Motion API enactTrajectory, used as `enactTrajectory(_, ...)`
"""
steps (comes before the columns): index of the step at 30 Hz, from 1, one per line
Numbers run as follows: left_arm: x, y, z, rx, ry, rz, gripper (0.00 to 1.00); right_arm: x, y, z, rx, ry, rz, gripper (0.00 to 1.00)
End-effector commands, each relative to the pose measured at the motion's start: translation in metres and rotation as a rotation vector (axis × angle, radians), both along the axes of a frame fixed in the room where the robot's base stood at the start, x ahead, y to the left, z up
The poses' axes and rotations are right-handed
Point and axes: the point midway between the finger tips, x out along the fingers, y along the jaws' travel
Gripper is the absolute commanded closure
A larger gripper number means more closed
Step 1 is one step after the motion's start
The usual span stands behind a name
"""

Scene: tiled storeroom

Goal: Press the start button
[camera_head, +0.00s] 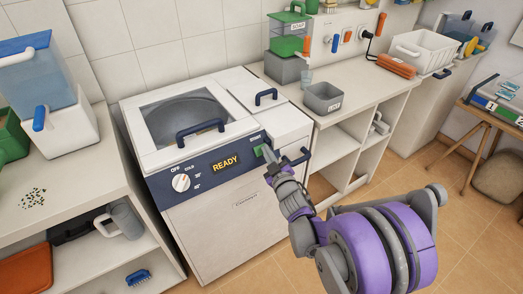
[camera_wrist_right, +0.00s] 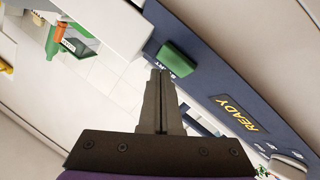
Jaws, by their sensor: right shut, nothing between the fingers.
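The start button is a green block (camera_head: 258,151) at the right end of the dark blue panel on the white washing machine (camera_head: 240,215). It also shows in the wrist view (camera_wrist_right: 178,58), beside the word START. My right gripper (camera_head: 268,153) is shut and empty, with its fingertips close to the button. In the wrist view the fingertips (camera_wrist_right: 160,72) are just left of and below the button; I cannot tell whether they touch it. The display (camera_head: 226,164) reads READY. My left gripper is not in view.
A white dial (camera_head: 181,183) is on the left of the panel. The lid (camera_head: 187,118) with a dark handle is closed. A grey bin (camera_head: 323,98) stands on the counter to the right. Floor in front is clear.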

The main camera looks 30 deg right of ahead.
Motion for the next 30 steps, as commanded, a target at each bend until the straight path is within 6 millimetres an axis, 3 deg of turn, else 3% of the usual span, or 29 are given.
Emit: enactTrajectory(30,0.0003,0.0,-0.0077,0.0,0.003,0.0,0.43,0.0082,0.0008,-0.0085,0.0,0.0,0.0,1.0)
